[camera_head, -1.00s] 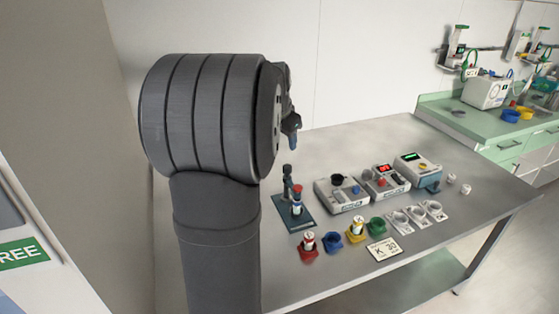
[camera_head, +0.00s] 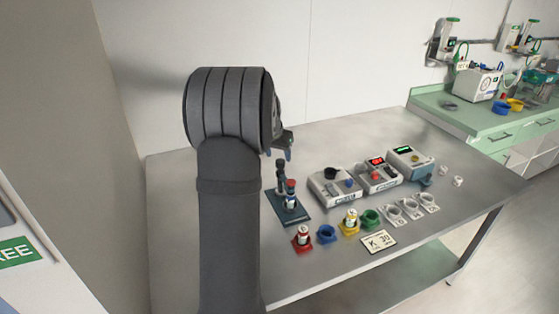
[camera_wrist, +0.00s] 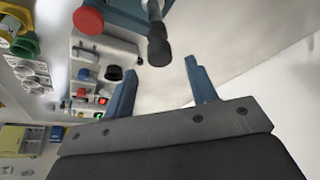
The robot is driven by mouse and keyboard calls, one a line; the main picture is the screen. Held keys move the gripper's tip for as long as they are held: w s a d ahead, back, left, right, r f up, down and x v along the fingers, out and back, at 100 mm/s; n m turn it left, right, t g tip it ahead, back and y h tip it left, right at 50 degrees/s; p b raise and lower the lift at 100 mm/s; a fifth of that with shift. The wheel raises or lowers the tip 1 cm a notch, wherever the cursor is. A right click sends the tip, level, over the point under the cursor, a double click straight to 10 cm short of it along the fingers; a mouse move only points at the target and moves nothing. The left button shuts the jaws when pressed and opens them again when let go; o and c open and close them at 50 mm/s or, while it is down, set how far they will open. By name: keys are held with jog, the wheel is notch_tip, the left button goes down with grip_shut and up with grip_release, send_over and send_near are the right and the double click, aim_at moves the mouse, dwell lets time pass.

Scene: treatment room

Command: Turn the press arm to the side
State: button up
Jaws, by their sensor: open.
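The press (camera_head: 289,208) stands at the left of the steel table on a dark blue base, with a dark upright post. A white vial with a red cap (camera_head: 291,190) sits at it. In the wrist view, the dark press arm (camera_wrist: 157,45) with its rounded end lies just beyond my fingertips, and a red round top (camera_wrist: 88,20) is to its left. My gripper (camera_head: 279,153) hangs just above the press in the head view. In the wrist view its blue fingers (camera_wrist: 160,68) are apart with nothing between them. The press arm's exact direction is hard to tell.
Several small devices (camera_head: 335,187) stand right of the press. In front are red (camera_head: 302,243), blue (camera_head: 326,234), yellow and green holders, white rings (camera_head: 411,209) and a card (camera_head: 380,241). A wall is behind. The table's left part is clear.

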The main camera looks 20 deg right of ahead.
aim_at(280, 161)
jog(key=shift+x, duration=2.05)
grip_shut()
